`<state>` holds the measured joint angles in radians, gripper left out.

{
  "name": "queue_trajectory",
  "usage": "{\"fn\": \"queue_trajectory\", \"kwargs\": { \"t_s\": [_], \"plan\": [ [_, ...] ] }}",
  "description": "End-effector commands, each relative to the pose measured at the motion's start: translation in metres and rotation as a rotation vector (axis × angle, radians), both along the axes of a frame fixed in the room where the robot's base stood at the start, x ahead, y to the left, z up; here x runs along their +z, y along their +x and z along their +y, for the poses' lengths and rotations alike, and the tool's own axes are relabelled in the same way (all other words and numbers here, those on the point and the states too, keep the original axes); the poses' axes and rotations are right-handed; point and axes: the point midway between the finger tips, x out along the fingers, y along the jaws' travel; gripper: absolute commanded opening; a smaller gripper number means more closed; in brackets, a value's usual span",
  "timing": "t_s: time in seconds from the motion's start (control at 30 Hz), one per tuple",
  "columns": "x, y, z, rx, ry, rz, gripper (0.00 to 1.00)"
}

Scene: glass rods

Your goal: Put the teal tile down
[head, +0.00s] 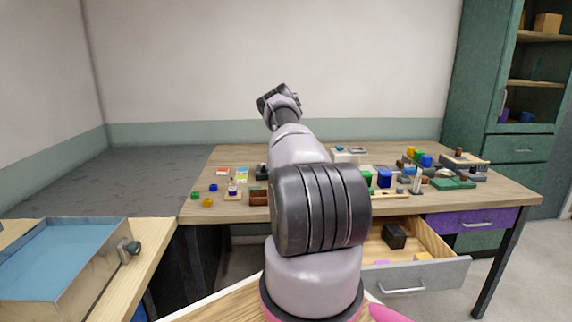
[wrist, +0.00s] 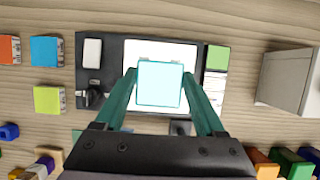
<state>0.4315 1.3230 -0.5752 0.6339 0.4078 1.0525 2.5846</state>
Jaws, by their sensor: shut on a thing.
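The teal tile (wrist: 160,83) is a pale, square, glassy piece in the wrist view. My gripper (wrist: 160,90) is shut on it, with one teal finger at its left edge and one at its right. The tile is seen over a white panel (wrist: 188,52) on a dark tray (wrist: 108,66); I cannot tell the height of the gap between them. In the head view my arm reaches up over the table, and the tile and fingertips cannot be made out.
Orange (wrist: 9,50), blue (wrist: 46,50) and lime (wrist: 47,99) blocks lie left of the tray. A grey box (wrist: 286,80) stands to its right. The wooden table (head: 225,160) holds many small items. A drawer (head: 415,275) stands open at its front.

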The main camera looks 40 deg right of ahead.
Motion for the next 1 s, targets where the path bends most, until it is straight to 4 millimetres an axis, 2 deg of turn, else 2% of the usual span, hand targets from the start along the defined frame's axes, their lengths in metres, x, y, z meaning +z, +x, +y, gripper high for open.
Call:
{"fn": "queue_trajectory", "kwargs": {
  "t_s": [0.1,0.27,0.43,0.77,0.8,0.87,1.0],
  "plan": [
    [-0.021,0.000,0.000,0.000,0.001,0.001,0.00],
    [-0.035,0.000,0.000,0.000,0.000,0.000,0.00],
    [-0.059,-0.001,0.000,0.000,-0.001,0.000,0.00],
    [-0.063,0.000,0.000,0.000,-0.001,0.000,0.00],
    [-0.064,0.000,0.000,0.000,-0.001,0.000,0.76],
    [-0.064,0.000,0.000,0.000,-0.001,0.000,0.98],
    [-0.064,0.000,0.000,0.000,-0.001,0.000,1.00]
  ]
}}
